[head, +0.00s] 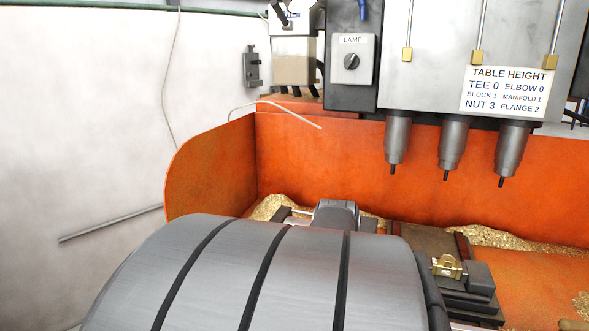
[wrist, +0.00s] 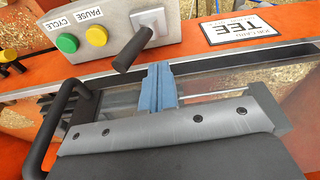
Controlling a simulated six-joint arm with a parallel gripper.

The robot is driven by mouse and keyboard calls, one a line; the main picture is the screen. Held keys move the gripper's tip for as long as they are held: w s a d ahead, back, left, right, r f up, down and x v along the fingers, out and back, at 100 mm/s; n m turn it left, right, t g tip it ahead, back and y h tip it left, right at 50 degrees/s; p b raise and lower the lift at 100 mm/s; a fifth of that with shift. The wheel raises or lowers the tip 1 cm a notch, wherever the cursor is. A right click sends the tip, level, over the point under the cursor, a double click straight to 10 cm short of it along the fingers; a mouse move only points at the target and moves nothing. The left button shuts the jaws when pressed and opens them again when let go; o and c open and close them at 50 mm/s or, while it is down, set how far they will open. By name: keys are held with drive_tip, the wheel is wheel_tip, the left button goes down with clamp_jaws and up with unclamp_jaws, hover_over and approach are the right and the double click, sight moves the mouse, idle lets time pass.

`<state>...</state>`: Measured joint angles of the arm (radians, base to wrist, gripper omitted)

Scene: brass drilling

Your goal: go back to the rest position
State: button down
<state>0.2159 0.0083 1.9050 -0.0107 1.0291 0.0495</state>
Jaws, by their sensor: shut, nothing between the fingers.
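My gripper (wrist: 160,68) shows in the wrist view, its two blue fingers together with nothing between them. The finger ends point up the picture, toward a grey control panel and its lever with a black grip (wrist: 133,52). I cannot tell how far the fingers are from the panel. In the head view the gripper is not visible; a large grey rounded body with dark bands fills the lower middle and hides what lies behind it.
The control panel (wrist: 165,22) has a yellow button (wrist: 96,35) and a green button (wrist: 67,43). A TEE card (wrist: 239,26) lies right of it. A brass part (head: 446,266) sits in a vise (head: 480,278). Three drill spindles (head: 452,145) hang above the orange tray (head: 210,165).

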drive_tip(key=f, duration=0.4)
drive_tip(key=shift+s+d+f, duration=0.1)
drive_tip(key=shift+d+f, duration=0.05)
drive_tip(key=shift+d, duration=0.15)
drive_tip(key=shift+a, duration=0.2)
drive_tip(key=shift+d, duration=0.1)
